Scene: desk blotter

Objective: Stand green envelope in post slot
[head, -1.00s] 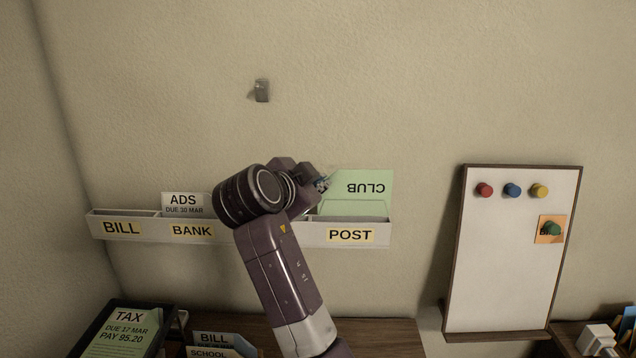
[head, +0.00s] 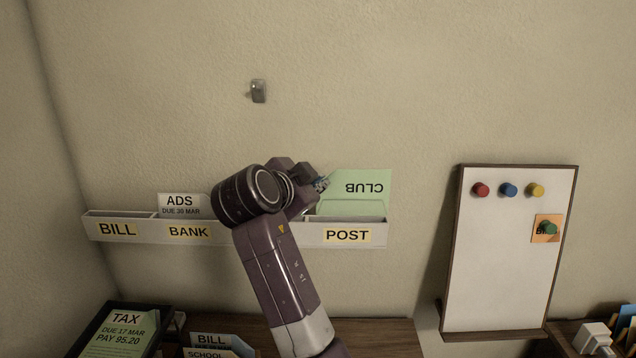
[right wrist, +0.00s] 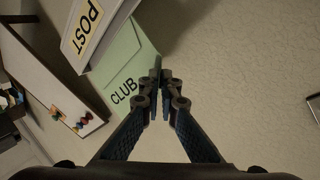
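The green envelope (head: 362,188) is marked CLUB, and the writing is upside down. It stands upright with its lower part inside the slot labelled POST (head: 347,236) on the white wall rack. My right gripper (head: 322,184) is at the envelope's upper left corner in the head view. In the right wrist view the fingertips (right wrist: 160,76) are closed together on the corner of the envelope (right wrist: 122,67). The POST slot (right wrist: 88,28) also shows there. My left gripper is not in view.
The rack's BILL slot (head: 117,230) looks empty, and a white ADS envelope (head: 182,205) stands in the BANK slot (head: 189,232). A whiteboard (head: 510,270) hangs at right. Below are a TAX envelope (head: 122,335) in a dark tray and a BILL envelope (head: 212,339).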

